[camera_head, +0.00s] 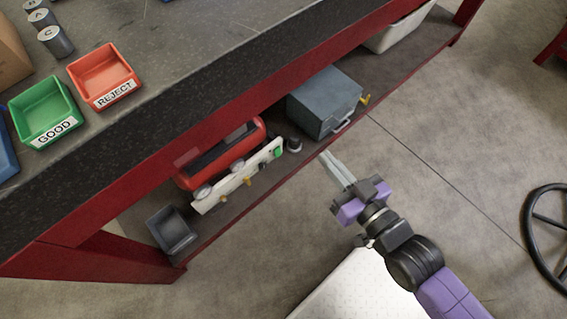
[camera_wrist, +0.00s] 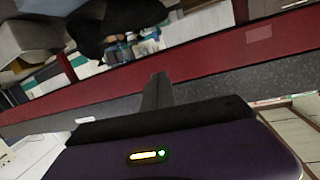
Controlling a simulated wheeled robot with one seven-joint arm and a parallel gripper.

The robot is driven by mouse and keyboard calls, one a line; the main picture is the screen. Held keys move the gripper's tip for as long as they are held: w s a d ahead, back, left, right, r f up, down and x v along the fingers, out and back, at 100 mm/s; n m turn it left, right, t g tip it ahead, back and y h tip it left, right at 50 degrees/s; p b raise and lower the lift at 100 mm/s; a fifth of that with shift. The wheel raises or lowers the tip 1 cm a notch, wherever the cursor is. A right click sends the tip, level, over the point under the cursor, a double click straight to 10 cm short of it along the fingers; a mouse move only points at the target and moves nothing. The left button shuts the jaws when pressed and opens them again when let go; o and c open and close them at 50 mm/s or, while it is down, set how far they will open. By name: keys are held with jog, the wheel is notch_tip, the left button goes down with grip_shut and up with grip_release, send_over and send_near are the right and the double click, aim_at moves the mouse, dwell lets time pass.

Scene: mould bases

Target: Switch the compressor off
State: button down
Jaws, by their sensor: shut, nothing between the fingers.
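The compressor is a red tank (camera_head: 222,150) with a pale front panel (camera_head: 238,176) on the lower shelf under the workbench. A green button or lamp (camera_head: 278,153) sits at the panel's right end, with several small yellow fittings and round gauges along the panel. My gripper (camera_head: 326,156) is shut and empty. In the head view its fingers point toward the shelf, a little to the right of the green button and apart from the panel. In the wrist view the shut fingers (camera_wrist: 158,82) point at a red beam; the compressor cannot be made out there.
A grey metal box (camera_head: 325,100) with a yellow part stands right of the compressor, and a small dark cylinder (camera_head: 294,144) lies between. A dark bin (camera_head: 172,230) stands left. The bench's red front beam (camera_head: 150,165) overhangs the shelf.

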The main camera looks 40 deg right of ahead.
aim_at(278, 152)
jog(key=w+d+f+m+g+b, duration=0.1)
jog(key=w+d+f+m+b, duration=0.3)
jog(key=f, duration=0.5)
jog(key=w+d+f+m+g+b, duration=0.2)
jog(key=w+d+f+b, duration=0.15)
jog(key=w+f, duration=0.4)
jog(key=w+d+f+m+g+b, duration=0.1)
jog(key=w+d+f+m+b, duration=0.3)
jog(key=f, duration=0.7)
notch_tip(278, 152, down, 11)
jog(key=s+a+m+g+y, duration=0.1)
jog(key=a+m+g+y, duration=0.1)
jog(key=m+g, duration=0.1)
jog(key=shift+s+a+m+g+y+p, duration=0.3)
jog(key=shift+a+m+y, duration=0.1)
jog(key=shift+m, duration=0.5)
jog(key=w+r+b+x, duration=0.2)
jog(key=b+x, duration=0.4)
jog(key=x, duration=0.7)
jog(key=shift+b, duration=0.3)
